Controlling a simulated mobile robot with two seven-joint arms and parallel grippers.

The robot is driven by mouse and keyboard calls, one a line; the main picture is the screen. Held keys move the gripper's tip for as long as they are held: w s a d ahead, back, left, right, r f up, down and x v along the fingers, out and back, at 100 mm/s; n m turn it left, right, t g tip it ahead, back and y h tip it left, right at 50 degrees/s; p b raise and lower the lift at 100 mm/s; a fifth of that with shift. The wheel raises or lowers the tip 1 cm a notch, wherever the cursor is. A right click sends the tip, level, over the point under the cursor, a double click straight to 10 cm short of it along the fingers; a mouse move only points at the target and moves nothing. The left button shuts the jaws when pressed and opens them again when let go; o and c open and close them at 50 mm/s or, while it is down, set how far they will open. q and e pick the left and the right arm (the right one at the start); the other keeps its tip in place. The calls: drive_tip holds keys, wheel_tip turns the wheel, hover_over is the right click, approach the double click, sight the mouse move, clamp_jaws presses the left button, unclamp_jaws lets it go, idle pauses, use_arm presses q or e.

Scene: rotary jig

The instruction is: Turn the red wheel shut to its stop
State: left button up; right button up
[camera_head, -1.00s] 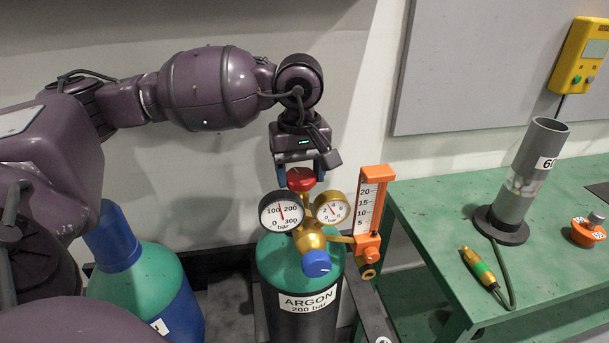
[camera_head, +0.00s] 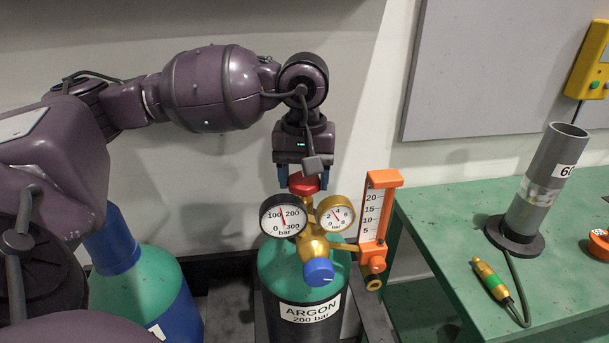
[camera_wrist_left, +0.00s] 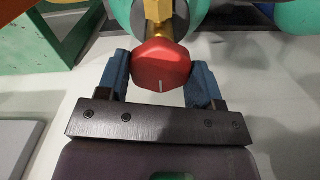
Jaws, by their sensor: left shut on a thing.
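The red wheel (camera_head: 304,184) sits on top of the brass valve of the argon cylinder (camera_head: 310,308), behind the two round gauges. My left gripper (camera_head: 298,180) reaches down on it from above, its blue fingers on either side. In the left wrist view the red wheel (camera_wrist_left: 161,66) lies between the two blue fingertips of my left gripper (camera_wrist_left: 160,76), which is shut on it. A pale mark on the wheel's face points toward the gripper's palm. My right gripper is not in view.
The left gauge (camera_head: 284,216), right gauge (camera_head: 335,214), blue knob (camera_head: 318,271) and orange flowmeter (camera_head: 375,222) crowd the valve's front and right. A blue and green cylinder (camera_head: 140,275) stands left. The green table (camera_head: 440,235) at right carries a grey tube (camera_head: 540,185) and a brass-ended plug (camera_head: 490,279).

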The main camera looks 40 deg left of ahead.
sight(304, 179)
use_arm(q)
drive_tip(key=shift+r, duration=0.15)
drive_tip(key=o, duration=0.9)
drive_tip(key=shift+o, duration=0.2)
wheel_tip(304, 179, up, 6)
drive_tip(key=shift+p, duration=0.35)
drive_tip(key=shift+r, duration=0.7)
drive_tip(key=shift+s, duration=0.1)
